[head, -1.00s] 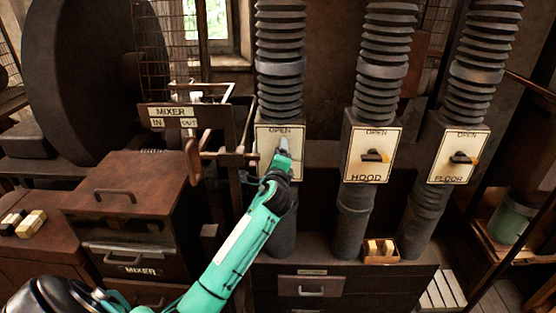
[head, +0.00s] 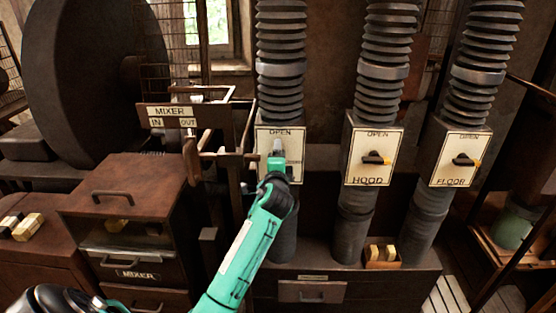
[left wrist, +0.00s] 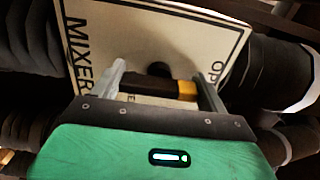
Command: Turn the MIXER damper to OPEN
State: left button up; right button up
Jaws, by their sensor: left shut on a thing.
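The MIXER damper plate (head: 262,168) is cream, with OPEN at its top, on the leftmost duct. My left gripper (head: 277,150) is in front of it and hides most of its handle in the head view. In the left wrist view the plate (left wrist: 150,32) appears turned sideways, with MIXER at left and OPEN partly cut off at right. The dark handle (left wrist: 160,88) lies between the fingers of my left gripper (left wrist: 163,84), which is shut on it. Its yellow tip (left wrist: 187,90) points toward the OPEN side. My right gripper is not in view.
The HOOD plate (head: 370,175) and FLOOR plate (head: 458,178) stand to the right, their handles level. A MIXER IN/OUT sign and metal linkage (head: 222,155) stand close to the left of my gripper. A drawer cabinet (head: 125,190) is at lower left.

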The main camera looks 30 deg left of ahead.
pick_arm(q)
jog(key=shift+f, duration=0.1)
jog(key=o, duration=1)
